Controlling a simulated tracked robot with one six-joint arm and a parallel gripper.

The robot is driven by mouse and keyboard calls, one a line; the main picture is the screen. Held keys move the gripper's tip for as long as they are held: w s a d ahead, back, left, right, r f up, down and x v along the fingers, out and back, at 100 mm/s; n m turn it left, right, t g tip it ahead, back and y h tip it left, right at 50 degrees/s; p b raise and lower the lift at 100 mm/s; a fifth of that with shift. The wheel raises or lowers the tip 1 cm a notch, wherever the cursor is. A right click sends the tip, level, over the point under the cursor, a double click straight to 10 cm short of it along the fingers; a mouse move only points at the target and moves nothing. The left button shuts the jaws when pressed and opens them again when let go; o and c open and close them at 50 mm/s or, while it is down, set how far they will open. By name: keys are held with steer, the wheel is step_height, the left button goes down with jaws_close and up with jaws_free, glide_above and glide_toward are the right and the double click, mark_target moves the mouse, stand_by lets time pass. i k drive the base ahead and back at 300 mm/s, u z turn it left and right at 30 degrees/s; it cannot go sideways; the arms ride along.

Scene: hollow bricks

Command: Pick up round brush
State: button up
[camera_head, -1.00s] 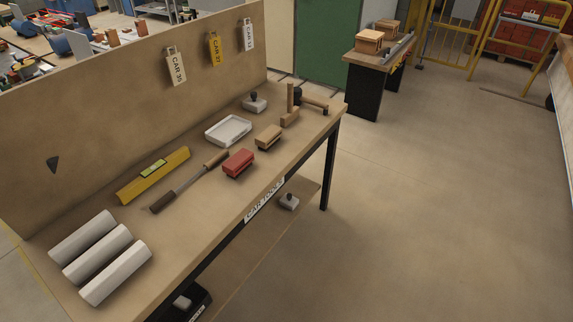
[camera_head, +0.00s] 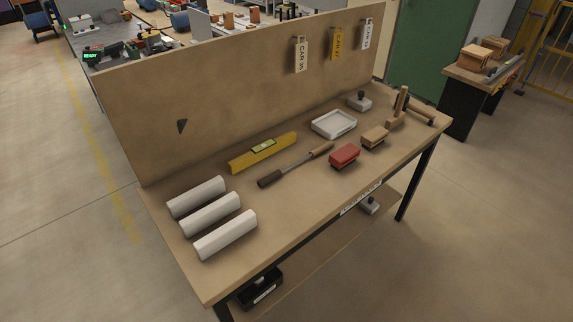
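I cannot tell for sure which thing is the round brush. At the far right end of the workbench (camera_head: 300,222), a tool with a wooden handle (camera_head: 419,113) lies partly hidden behind an upright wooden piece on a block (camera_head: 398,110). A red block-shaped brush (camera_head: 345,155) and a tan block-shaped brush (camera_head: 375,137) lie near the front edge. A small grey piece with a dark knob (camera_head: 360,102) stands near the back panel. My gripper is not in view.
A back panel (camera_head: 230,90) carries hanging tags. Floor is clear at the front right.

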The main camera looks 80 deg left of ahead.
mark_target(267, 180)
steer(key=u, duration=1.95)
steer(key=i, duration=0.7)
steer(key=u, duration=1.1)
